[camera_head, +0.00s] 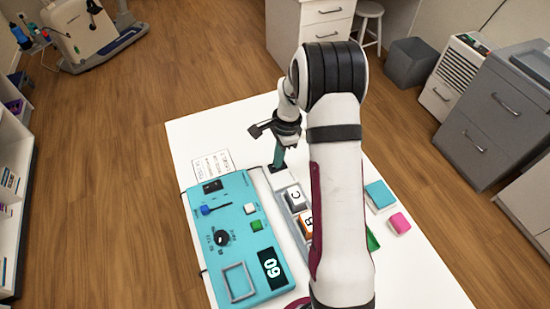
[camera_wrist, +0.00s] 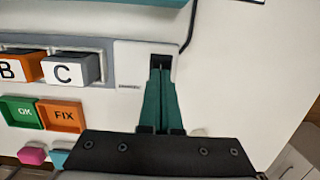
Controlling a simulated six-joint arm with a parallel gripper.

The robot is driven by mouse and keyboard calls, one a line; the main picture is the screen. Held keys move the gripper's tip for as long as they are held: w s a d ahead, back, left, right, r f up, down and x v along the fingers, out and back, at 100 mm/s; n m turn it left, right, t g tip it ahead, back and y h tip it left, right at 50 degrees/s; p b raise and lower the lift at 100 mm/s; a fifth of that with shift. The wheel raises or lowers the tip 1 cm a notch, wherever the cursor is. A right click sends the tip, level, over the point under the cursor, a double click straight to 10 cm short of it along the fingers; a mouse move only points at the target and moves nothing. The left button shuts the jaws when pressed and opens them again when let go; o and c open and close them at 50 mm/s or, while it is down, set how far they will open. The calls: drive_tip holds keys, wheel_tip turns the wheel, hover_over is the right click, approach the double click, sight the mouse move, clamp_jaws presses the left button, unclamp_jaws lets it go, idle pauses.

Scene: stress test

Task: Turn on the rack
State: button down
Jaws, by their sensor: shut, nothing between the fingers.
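The rack is a long grey strip with a white end panel (camera_wrist: 129,62), seen in the wrist view. In the head view the panel (camera_head: 285,180) lies just below my fingertips. A white block marked C (camera_wrist: 70,68) and an orange-sided block marked B (camera_wrist: 20,67) sit in the rack. A small dark switch or slot (camera_wrist: 161,60) is on the end panel. My gripper (camera_wrist: 160,70) has its teal fingers together with nothing between them. Its tips overlap the dark part in the wrist view; I cannot tell whether they touch it. My arm hides part of the rack in the head view.
A teal control panel (camera_head: 236,206) with a knob, switches and a "60" display lies left of the rack. A paper card (camera_head: 213,165) lies behind the panel. The table's far end is clear.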

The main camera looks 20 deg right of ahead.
drive_tip(key=shift+d, duration=0.3)
drive_tip(key=shift+r, duration=0.2)
wheel_tip(320, 180, up, 14)
drive_tip(key=d, duration=0.2)
drive_tip(key=shift+f, duration=0.2)
drive_tip(key=shift+a, duration=0.1)
drive_tip(key=shift+a, duration=0.7)
drive_tip(key=f, duration=0.4)
drive_tip(key=a+f, duration=0.1)
drive_tip(key=f, duration=0.4)
drive_tip(key=a+f, duration=0.1)
drive_tip(key=f, duration=0.3)
drive_tip(key=shift+f, duration=0.4)
